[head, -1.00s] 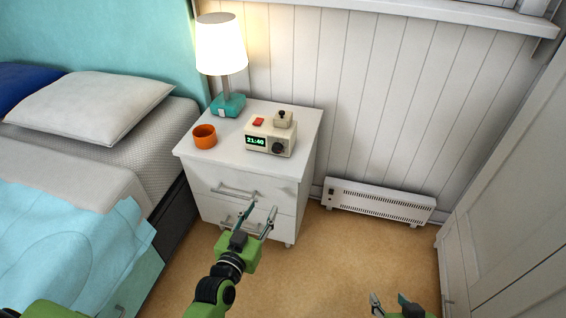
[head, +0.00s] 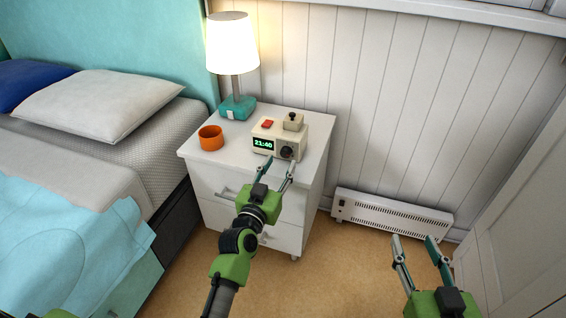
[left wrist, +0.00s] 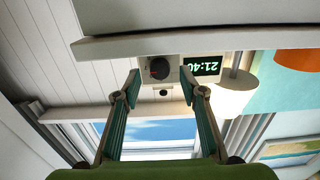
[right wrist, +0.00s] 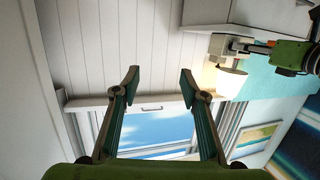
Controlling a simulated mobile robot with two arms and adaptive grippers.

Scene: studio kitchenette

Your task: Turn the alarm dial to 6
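The cream alarm clock (head: 266,154) stands on the white nightstand (head: 190,152). Its green display reads 21:40, and the black dial (head: 287,153) is on the front, right of the display. A red button and a block with a black knob are on top. In the left wrist view the clock appears upside down, and the dial (left wrist: 159,68) shows a red mark; I cannot read any numbers around it. My left gripper (head: 279,170) is open and empty, in front of and just below the dial, apart from it. My right gripper (head: 416,245) is open and empty, at the lower right.
An orange cup (head: 211,138) and a lit lamp (head: 233,45) stand on the nightstand left of the clock. The bed (head: 60,185) is at left. A white heater (head: 392,215) stands by the wall, and a white cabinet (head: 520,210) is at right.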

